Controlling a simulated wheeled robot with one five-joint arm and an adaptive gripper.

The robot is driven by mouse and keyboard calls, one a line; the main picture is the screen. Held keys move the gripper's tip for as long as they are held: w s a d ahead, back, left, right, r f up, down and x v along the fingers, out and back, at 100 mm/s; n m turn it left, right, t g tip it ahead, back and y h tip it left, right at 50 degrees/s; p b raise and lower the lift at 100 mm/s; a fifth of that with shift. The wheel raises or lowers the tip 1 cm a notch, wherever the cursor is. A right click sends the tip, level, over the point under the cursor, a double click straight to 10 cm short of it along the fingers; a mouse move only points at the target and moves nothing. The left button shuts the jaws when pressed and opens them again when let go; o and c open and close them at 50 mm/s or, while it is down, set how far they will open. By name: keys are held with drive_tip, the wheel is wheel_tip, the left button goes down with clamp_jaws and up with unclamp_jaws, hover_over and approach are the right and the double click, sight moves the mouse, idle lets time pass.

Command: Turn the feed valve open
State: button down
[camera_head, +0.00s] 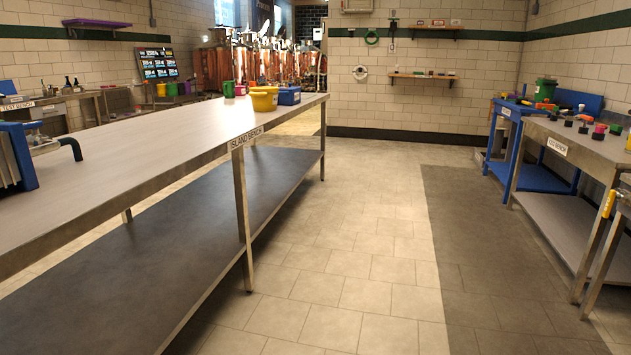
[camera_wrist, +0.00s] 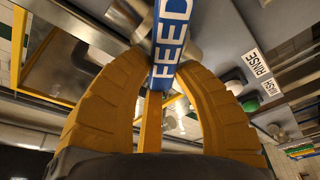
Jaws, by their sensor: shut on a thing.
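In the wrist view, a blue plate marked FEED (camera_wrist: 171,38) runs along the feed valve's yellow lever (camera_wrist: 151,123). My gripper (camera_wrist: 165,70) has its two curved yellow fingers closed in on either side of the lever, and it is shut on it. The lever and label stand near upright in this view. The valve body is not clearly seen, so I cannot tell how far the valve is turned. My gripper does not show in the head view.
In the head view, the island bench (camera_head: 150,135) fills the left and another bench (camera_head: 590,145) stands right. Tiled floor (camera_head: 370,235) between them is clear.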

drive_tip(key=c, duration=1.2)
unclamp_jaws()
drive_tip(key=shift+s+f, duration=0.15)
drive_tip(key=shift+f, duration=0.35)
drive_tip(key=shift+s+f, duration=0.15)
drive_tip(key=shift+f, duration=0.35)
drive_tip(key=shift+r, duration=0.2)
drive_tip(key=shift+o, duration=0.6)
drive_tip(key=shift+d, duration=0.1)
drive_tip(key=c, duration=0.4)
clamp_jaws()
drive_tip(key=shift+o, duration=1.4)
unclamp_jaws()
drive_tip(key=shift+s+f, duration=0.1)
drive_tip(key=shift+s, duration=0.05)
